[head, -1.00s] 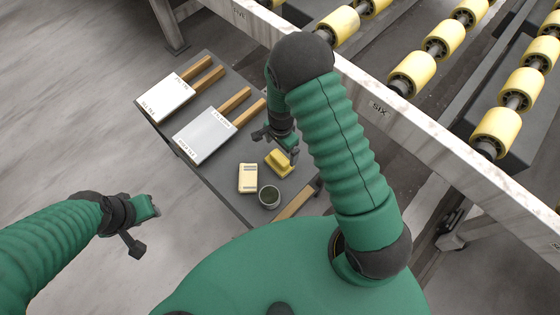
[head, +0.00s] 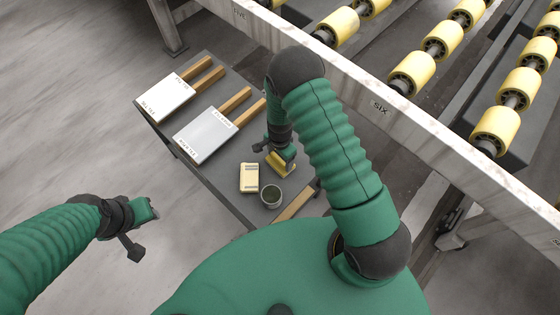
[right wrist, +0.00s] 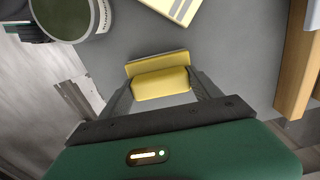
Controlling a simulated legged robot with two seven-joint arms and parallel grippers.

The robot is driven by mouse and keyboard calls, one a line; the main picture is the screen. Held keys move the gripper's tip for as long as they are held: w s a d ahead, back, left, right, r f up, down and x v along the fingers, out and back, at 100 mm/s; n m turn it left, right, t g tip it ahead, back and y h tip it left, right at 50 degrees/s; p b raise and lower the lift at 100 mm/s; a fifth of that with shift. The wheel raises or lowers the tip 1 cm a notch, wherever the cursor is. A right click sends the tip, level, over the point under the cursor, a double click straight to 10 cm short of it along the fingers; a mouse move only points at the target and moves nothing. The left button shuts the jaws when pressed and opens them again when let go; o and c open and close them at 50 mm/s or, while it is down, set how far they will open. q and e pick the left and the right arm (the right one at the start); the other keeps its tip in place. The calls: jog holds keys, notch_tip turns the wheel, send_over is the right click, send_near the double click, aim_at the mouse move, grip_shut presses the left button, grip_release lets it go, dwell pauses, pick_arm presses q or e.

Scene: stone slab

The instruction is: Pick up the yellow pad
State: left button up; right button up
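The yellow pad (head: 287,168), a small block with a raised grip on a flat base, lies on the dark grey table (head: 222,180). My right gripper (head: 279,160) is down over it and hides part of it in the head view. In the right wrist view the pad (right wrist: 161,82) lies between the two fingertips of the right gripper (right wrist: 160,88). The fingers stand spread on either side, close to its ends; firm contact is not clear. My left gripper (head: 142,230) is open and empty, left of the table over the floor.
A pale yellow box (head: 249,177) and a round grey-green tin (head: 271,196) stand close to the pad. Two wide tools with wooden handles, one white (head: 165,98) and one grey (head: 203,135), lie farther back. A roller conveyor's beam (head: 400,115) runs along the right.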

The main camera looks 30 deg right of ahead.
jog(key=c, duration=0.5)
jog(key=shift+d, duration=0.2)
jog(key=shift+c, duration=0.9)
notch_tip(320, 180, up, 10)
jog(key=shift+a+p, duration=0.1)
jog(key=shift+p, duration=0.7)
jog(key=o, duration=0.7)
jog(key=c, duration=0.4)
jog(key=shift+s, duration=0.1)
jog(key=shift+c, duration=0.2)
